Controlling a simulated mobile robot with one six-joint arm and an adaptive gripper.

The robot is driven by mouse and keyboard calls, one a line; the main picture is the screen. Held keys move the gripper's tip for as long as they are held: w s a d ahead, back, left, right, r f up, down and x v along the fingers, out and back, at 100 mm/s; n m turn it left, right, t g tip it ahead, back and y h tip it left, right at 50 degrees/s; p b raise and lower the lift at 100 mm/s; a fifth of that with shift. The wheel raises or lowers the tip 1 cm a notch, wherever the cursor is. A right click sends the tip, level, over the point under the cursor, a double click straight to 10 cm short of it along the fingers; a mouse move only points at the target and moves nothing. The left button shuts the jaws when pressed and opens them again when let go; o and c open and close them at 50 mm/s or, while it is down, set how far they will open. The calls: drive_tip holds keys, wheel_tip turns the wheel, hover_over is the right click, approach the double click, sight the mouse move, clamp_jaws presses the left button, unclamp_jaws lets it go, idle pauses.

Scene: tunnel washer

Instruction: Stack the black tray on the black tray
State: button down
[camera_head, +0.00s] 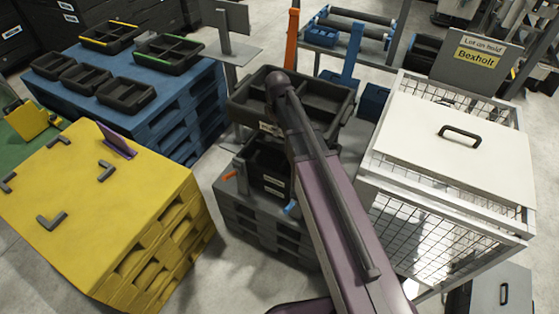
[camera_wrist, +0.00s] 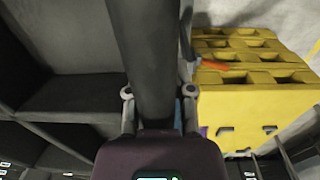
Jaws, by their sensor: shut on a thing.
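A black tray with open compartments (camera_head: 341,110) is at the end of my arm, above a black tray (camera_head: 262,176) on the dark grey pallet (camera_head: 262,224). In the head view I cannot tell whether the two trays touch. My arm covers part of both trays and hides my gripper there. In the wrist view my gripper (camera_wrist: 158,98) is shut on a dark bar of the upper tray (camera_wrist: 150,45), with one finger on each side. Compartments of a black tray (camera_wrist: 75,90) show at the left.
A yellow pallet stack (camera_head: 90,210) with corner brackets stands left. Behind it, a blue pallet stack (camera_head: 190,105) carries several black trays, one yellow-edged (camera_head: 109,36) and one green-edged (camera_head: 168,53). A lidded wire cage (camera_head: 450,150) stands close on the right. Small orange and blue parts flank the lower tray.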

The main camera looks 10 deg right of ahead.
wheel_tip(320, 180, down, 13)
drive_tip(key=b, duration=1.2)
drive_tip(key=shift+f, duration=0.35)
drive_tip(key=shift+f+b, duration=4)
drive_tip(key=shift+b, duration=0.25)
drive_tip(key=shift+c, duration=2)
unclamp_jaws()
